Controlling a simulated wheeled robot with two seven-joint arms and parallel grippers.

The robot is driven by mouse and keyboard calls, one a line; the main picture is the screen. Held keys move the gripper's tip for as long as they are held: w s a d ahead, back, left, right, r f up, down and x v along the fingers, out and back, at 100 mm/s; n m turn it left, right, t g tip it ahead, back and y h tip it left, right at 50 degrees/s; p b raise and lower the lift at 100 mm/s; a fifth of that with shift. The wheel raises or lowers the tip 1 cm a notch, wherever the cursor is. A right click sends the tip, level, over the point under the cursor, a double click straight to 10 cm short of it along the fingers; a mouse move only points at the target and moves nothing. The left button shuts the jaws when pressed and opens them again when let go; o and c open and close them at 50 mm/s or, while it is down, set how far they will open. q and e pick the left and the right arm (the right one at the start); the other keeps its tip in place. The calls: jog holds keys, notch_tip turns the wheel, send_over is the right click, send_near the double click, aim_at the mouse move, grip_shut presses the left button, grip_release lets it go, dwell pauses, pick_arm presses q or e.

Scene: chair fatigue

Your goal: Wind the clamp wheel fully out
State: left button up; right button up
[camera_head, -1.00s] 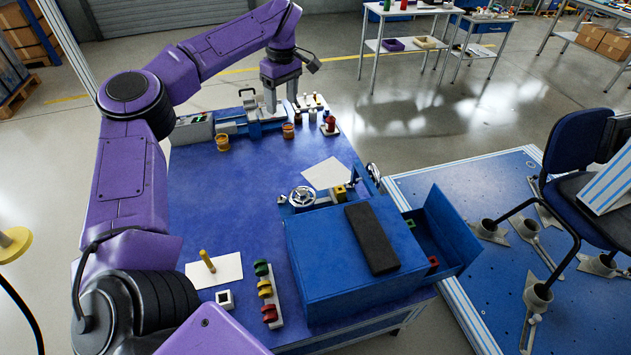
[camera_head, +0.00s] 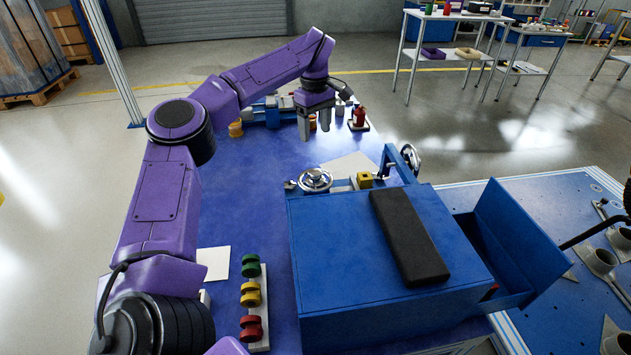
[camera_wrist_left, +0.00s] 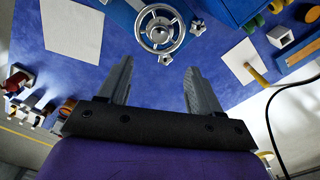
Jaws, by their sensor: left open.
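A silver handwheel (camera_head: 316,180) with spokes sits on a small blue fixture at the back edge of the large blue box. It also shows at the top middle of the left wrist view (camera_wrist_left: 159,35), ahead of the fingers. A second silver handwheel (camera_head: 411,158) stands upright to its right; I cannot tell from the frames which is the clamp wheel. A yellow block (camera_head: 365,180) sits between them. My left gripper (camera_head: 315,128) is open and empty above the table, behind the first wheel and apart from it. Its two fingers (camera_wrist_left: 158,78) are spread. My right gripper is not in view.
The blue box (camera_head: 345,245) carries a black pad (camera_head: 409,240) and has an open drawer on its right. Red, yellow and green pieces (camera_head: 251,295) stand in a row at the front left. A red bottle (camera_head: 360,116) stands at the back. The left-middle tabletop is clear.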

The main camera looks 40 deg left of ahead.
aim_at(315, 172)
pick_arm(q)
notch_tip(315, 172, down, 13)
jog(key=b, duration=0.3)
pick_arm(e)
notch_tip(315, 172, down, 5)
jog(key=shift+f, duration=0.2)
pick_arm(q)
jog(key=shift+r, duration=0.1)
jog(key=c, duration=1)
